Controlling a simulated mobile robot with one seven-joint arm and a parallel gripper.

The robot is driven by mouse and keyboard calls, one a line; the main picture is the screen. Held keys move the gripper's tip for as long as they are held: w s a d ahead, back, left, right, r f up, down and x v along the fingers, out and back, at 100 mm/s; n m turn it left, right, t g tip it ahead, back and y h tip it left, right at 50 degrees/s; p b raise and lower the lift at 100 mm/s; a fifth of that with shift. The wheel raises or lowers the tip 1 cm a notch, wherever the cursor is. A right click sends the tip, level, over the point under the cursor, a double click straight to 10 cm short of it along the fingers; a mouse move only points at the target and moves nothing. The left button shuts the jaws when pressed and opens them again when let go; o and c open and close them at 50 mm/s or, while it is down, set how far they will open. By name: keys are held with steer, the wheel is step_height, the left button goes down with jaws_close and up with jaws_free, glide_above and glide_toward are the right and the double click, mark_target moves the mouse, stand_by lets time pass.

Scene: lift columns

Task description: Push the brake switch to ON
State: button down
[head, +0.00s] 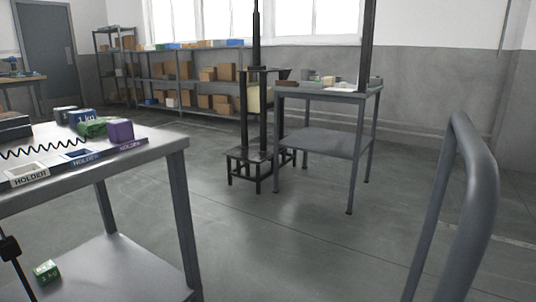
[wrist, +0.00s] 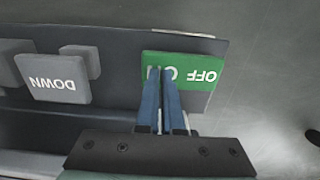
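In the wrist view, a green switch plate (wrist: 205,72) sits at the right end of a dark control panel (wrist: 118,68). White lettering on it reads OFF, and another letter beside it is partly covered. My gripper (wrist: 160,72) has its two blue fingers nearly together, with no object seen between them. Its fingertips lie over the left part of the green plate. Whether they touch it cannot be told. The switch lever is not clearly visible, so its position cannot be told. My gripper is not seen in the head view.
Grey DOWN button (wrist: 58,78) is left of the green plate, beside another grey button (wrist: 82,60). In the head view, a steel table (head: 165,147) with holders stands at left, a smaller table (head: 320,143) at centre. A grey rail (head: 465,215) rises at right.

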steer(key=shift+f, duration=0.2)
steer(key=shift+r, duration=0.1)
step_height(320, 180, up, 7)
steer(key=p, duration=0.7)
steer(key=shift+p, duration=0.4)
steer(key=shift+s+a, duration=0.1)
